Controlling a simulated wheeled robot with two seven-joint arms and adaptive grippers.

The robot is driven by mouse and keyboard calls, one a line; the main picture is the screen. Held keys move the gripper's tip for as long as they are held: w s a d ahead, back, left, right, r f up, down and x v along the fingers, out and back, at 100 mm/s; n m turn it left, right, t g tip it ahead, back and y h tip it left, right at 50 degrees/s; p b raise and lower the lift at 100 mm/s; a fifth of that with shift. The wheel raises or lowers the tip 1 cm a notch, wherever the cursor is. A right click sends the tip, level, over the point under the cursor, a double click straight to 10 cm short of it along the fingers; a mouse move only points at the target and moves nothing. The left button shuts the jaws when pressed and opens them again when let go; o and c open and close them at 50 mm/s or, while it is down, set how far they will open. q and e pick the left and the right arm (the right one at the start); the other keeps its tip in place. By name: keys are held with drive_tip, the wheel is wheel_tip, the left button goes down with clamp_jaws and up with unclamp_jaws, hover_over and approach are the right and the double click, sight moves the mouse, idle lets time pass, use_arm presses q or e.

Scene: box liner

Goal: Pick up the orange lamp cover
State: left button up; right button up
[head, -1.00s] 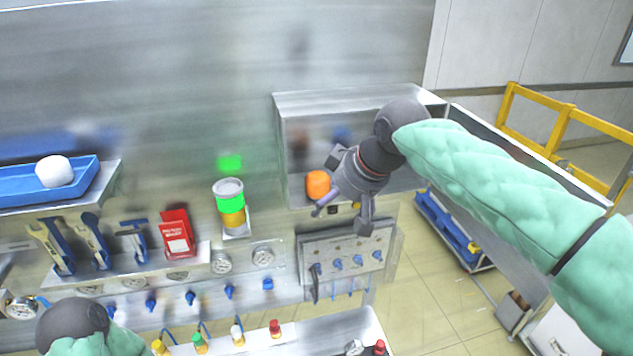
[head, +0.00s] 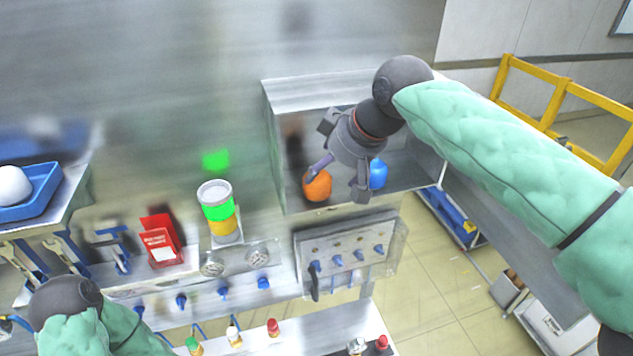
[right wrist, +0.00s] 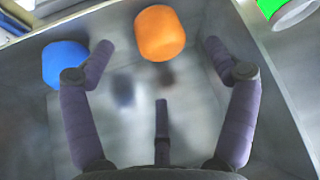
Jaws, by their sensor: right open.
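The orange lamp cover (head: 317,186) sits in the open metal box (head: 277,150), near its front left. In the right wrist view the orange lamp cover (right wrist: 160,33) shows between and just beyond the spread fingers. My right gripper (head: 340,178) is open and empty, above and beside the cover; in the right wrist view its fingers (right wrist: 158,55) stand wide apart. A blue lamp cover (head: 378,173) is in the same box, to the right; it also shows in the right wrist view (right wrist: 66,64). Of my left arm only the dark joint and green sleeve show; its gripper is hidden.
A green and yellow signal lamp (head: 217,212) stands left of the box. A red box (head: 160,241) and a blue tray (head: 38,195) with a white round object (head: 12,186) are farther left. A valve panel (head: 345,252) is below the metal box.

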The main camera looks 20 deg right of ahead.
sight(322, 177)
drive_tip(key=shift+p+x, duration=0.75)
drive_tip(key=shift+x, duration=2.55)
drive_tip(key=shift+c, duration=0.3)
drive_tip(key=c, duration=1.1)
